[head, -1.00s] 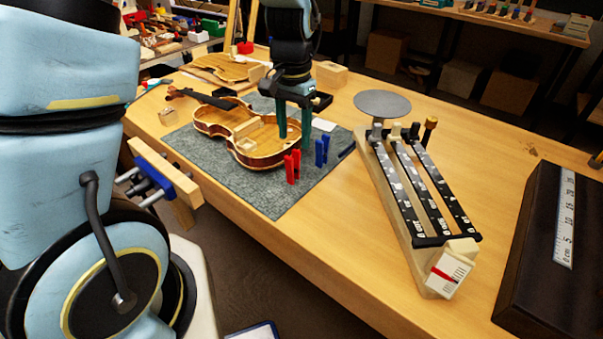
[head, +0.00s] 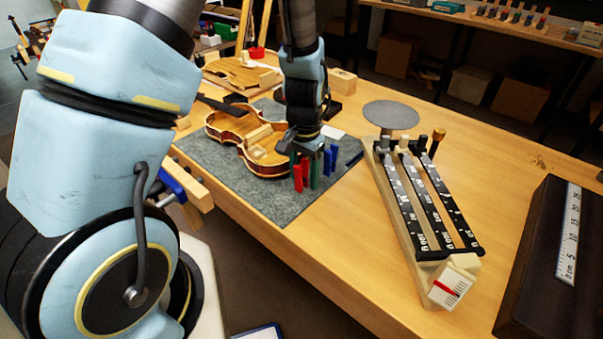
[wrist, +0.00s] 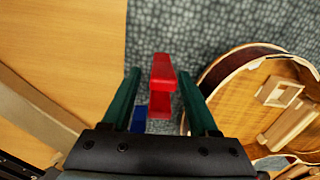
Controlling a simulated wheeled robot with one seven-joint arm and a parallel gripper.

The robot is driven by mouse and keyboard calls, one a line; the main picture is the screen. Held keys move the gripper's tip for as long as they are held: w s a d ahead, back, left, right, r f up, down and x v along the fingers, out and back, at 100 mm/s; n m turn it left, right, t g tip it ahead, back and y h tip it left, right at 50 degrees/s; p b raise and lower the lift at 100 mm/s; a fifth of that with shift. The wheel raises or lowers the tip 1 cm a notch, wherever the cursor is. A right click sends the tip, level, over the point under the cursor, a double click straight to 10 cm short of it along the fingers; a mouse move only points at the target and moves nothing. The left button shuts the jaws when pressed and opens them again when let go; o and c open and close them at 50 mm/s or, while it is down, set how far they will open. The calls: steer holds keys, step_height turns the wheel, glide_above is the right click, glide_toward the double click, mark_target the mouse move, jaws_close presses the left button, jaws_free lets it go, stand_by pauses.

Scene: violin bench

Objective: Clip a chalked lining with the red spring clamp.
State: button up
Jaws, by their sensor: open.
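The red spring clamp (head: 298,177) stands on the grey mat (head: 283,207) near the front of the bench. My gripper (head: 304,181) is down at the clamp with its green fingers open. In the wrist view the red clamp (wrist: 162,75) lies between the two fingers of my gripper (wrist: 158,75), with a gap on each side. The open violin body (head: 228,132) lies on the mat to the left, and part of it (wrist: 242,85) shows in the wrist view. I cannot make out a chalk mark on its lining.
A blue clamp (head: 331,157) stands just right of the gripper, and it shows below the red one in the wrist view (wrist: 140,117). A scale with a round pan (head: 391,115) stands to the right. Wooden blocks (head: 342,81) sit behind.

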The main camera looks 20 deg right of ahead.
jaws_close()
stand_by(0.4)
